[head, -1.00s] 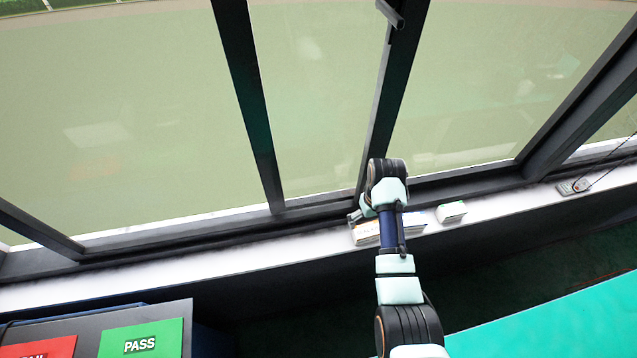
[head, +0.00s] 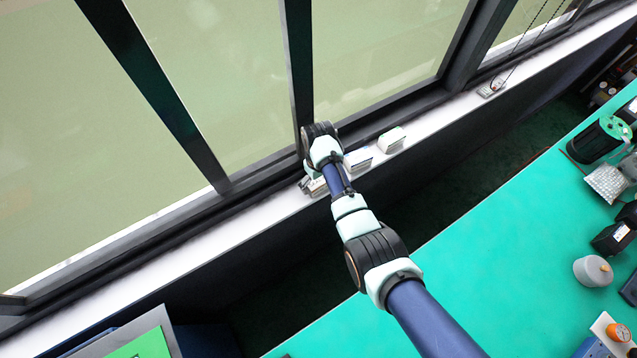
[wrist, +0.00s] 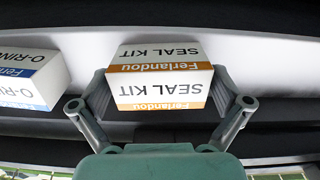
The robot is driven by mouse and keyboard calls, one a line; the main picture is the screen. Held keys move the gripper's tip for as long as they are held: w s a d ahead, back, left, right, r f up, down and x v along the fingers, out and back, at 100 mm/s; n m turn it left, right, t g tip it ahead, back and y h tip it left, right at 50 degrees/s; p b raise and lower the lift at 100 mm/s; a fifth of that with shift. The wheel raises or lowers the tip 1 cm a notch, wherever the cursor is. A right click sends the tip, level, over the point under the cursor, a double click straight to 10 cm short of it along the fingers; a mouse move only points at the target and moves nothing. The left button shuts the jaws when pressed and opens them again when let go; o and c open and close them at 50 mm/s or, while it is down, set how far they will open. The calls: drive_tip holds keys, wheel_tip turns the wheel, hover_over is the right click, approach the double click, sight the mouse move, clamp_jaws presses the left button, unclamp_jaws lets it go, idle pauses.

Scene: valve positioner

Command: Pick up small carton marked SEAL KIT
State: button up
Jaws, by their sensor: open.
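The SEAL KIT carton (wrist: 160,68) is a small white box with an orange band and black print, which reads upside down in the wrist view. It sits on the white window ledge. My gripper (wrist: 162,95) is open, with one finger on each side of the carton. A clear gap to either finger is hard to tell. In the head view my wrist covers most of this spot, and only a little of a pale box shows beside the gripper (head: 310,186).
A white and blue O-RING carton (wrist: 29,80) stands close to the left in the wrist view. In the head view a green-marked carton (head: 391,139) stands farther along the ledge (head: 225,232). Window frame posts rise behind. A green bench (head: 500,255) holds several parts.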

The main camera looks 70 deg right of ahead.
drive_tip(key=c, duration=1)
drive_tip(key=shift+r, duration=0.15)
wheel_tip(320, 180, up, 20)
drive_tip(key=p, duration=0.7)
